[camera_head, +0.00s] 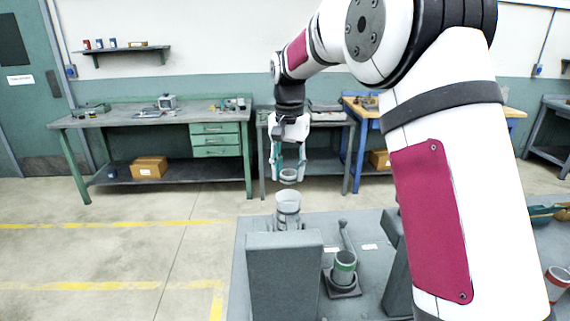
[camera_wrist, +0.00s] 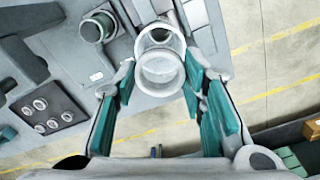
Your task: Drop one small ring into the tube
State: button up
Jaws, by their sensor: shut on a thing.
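My gripper (camera_head: 288,174) hangs straight down in the head view with its teal-padded fingers closed around a small pale grey ring (camera_head: 288,180). In the wrist view the ring (camera_wrist: 161,82) sits between the fingertips (camera_wrist: 161,70). The tube (camera_head: 287,205), with a pale, wide round mouth, stands upright below the ring, with a visible gap between them in the head view. In the wrist view the tube's round top (camera_wrist: 158,35) shows just beyond the ring and is partly overlapped by it.
A grey block (camera_head: 284,275) stands in front of the tube. Several small round pieces (camera_wrist: 40,103) lie at left in the wrist view. Workbenches (camera_head: 150,116) stand behind.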

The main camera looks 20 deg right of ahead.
jog(key=shift+f, duration=2.25)
jog(key=shift+f, duration=0.1)
dwell(0.3)
jog(key=o, duration=1.2)
jog(key=shift+o, duration=0.6)
jog(key=o, duration=0.5)
